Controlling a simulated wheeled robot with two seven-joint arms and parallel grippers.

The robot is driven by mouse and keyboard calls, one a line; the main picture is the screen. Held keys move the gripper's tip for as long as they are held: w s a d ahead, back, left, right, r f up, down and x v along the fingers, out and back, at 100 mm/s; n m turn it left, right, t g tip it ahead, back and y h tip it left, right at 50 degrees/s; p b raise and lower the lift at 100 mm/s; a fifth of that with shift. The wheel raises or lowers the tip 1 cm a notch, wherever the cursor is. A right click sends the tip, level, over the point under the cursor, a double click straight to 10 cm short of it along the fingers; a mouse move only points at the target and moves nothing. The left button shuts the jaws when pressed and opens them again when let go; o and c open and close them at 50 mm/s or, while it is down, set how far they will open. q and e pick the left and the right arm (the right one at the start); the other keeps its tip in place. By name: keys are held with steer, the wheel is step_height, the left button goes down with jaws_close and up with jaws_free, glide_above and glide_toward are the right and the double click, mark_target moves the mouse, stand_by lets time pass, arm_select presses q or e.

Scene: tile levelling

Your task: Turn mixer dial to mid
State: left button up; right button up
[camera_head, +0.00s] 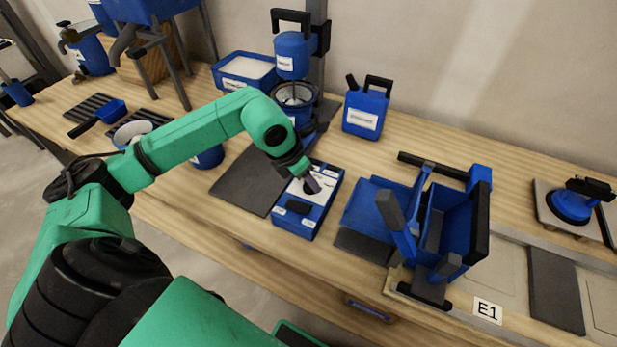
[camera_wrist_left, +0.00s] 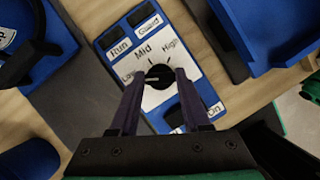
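The mixer control box (camera_head: 306,222) is blue with a white panel and stands on the wooden bench. In the left wrist view its panel (camera_wrist_left: 150,45) reads Low, Mid and High around a black round dial (camera_wrist_left: 159,77). A pale mark on the dial points left, toward Low, and Mid is straight above it. My left gripper (camera_head: 312,184) is over the panel. In the left wrist view its fingers (camera_wrist_left: 161,77) stand on either side of the dial, apart; I cannot tell whether they touch it. My right gripper is not in view.
A blue mixer (camera_head: 294,55) stands behind the box, and a blue jug (camera_head: 366,108) to its right. A blue open-framed device (camera_head: 445,225) stands right of the box. A dark mat (camera_head: 250,180) lies to its left. Run and Guard labels (camera_wrist_left: 118,46) sit above the dial.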

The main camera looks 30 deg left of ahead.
arm_select(q)
jaws_close()
